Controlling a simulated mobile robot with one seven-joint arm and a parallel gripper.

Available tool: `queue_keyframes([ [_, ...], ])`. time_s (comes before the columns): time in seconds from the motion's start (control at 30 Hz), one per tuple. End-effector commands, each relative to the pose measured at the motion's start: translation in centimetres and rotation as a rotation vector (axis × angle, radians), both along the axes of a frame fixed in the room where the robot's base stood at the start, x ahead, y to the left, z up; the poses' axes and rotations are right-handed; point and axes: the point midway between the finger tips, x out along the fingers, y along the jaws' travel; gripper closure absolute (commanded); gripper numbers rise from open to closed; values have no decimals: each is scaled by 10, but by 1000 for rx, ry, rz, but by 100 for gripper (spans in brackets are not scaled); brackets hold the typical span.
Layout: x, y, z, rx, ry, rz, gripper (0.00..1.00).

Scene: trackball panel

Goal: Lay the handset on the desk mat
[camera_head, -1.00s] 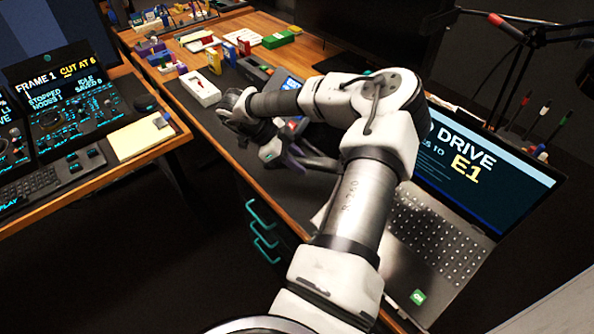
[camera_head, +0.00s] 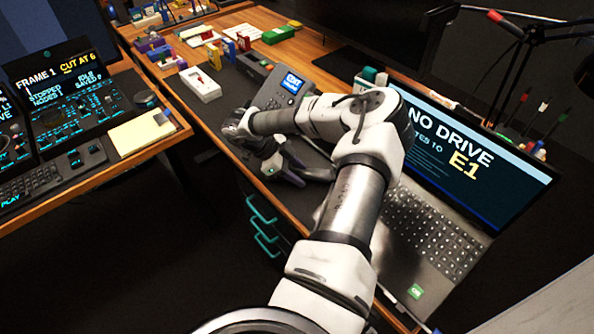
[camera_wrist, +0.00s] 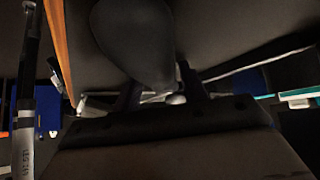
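My gripper (camera_head: 304,172) is low over the front part of the dark grey desk mat (camera_head: 228,92), between the desk's front edge and the laptop. In the wrist view, a dark, smooth, rounded piece, which looks like one end of the handset (camera_wrist: 135,40), stands between the two fingers (camera_wrist: 163,90). The fingers appear closed on it. The rest of the handset is hidden or blends with the dark fingers in the head view. Whether it touches the mat cannot be told. The grey phone base (camera_head: 272,95) with a lit blue screen stands beyond my forearm.
An open laptop (camera_head: 432,235) stands right of my arm. A second desk (camera_head: 100,165) with control panels is at left, across a gap. Teal drawer handles (camera_head: 262,212) project below the desk edge.

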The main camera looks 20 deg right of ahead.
Motion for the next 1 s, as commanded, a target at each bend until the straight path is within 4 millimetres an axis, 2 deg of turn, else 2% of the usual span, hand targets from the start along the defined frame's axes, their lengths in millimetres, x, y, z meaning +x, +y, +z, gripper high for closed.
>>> queue_keyframes([
  [0.07,0,0,0,0,0,0,48],
  [0.47,2,3,7,-2,-1,1,48],
  [1.0,31,64,82,-1,-2,1,48],
])
